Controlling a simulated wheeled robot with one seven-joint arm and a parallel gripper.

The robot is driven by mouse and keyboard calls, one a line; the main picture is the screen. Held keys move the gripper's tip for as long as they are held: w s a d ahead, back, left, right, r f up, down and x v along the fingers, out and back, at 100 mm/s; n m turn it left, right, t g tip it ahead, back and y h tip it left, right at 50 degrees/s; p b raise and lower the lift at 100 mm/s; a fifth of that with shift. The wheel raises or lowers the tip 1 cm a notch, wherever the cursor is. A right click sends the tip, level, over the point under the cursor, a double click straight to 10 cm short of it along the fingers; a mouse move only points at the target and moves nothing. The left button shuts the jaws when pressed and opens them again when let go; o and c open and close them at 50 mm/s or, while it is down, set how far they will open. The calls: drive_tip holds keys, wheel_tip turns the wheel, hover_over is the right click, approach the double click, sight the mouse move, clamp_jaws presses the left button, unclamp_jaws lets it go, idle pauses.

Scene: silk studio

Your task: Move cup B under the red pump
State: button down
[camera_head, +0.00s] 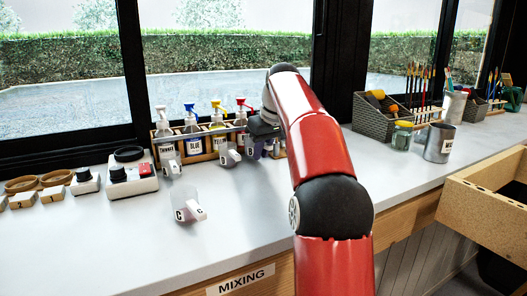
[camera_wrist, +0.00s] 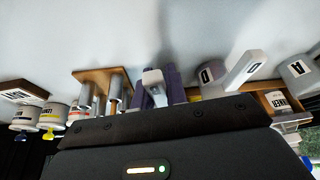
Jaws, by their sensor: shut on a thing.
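Cup B (camera_head: 251,152), a pale cup marked B, is at my gripper (camera_head: 263,142), in front of the pump rack. My gripper's purple fingers (camera_wrist: 161,86) are shut on a pale handle in the wrist view. Most of cup B is hidden by my gripper and arm. The red pump (camera_head: 242,102) tops a bottle at the right of the row, just behind my gripper; its lower part is hidden. In the picture cup B is below and slightly right of the red pump head. I cannot tell whether it touches the counter.
Cup D (camera_head: 228,154) stands close left of cup B and also shows in the wrist view (camera_wrist: 209,73). Another cup (camera_head: 170,168) stands farther left. Cup C (camera_head: 187,208) stands nearer the front. Blue (camera_head: 190,108) and yellow (camera_head: 216,104) pumps stand left.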

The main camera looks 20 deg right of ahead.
drive_tip(key=shift+f+b, duration=0.4)
drive_tip(key=shift+f, duration=0.15)
drive_tip(key=c, duration=1.3)
unclamp_jaws()
drive_tip(key=shift+c, duration=0.2)
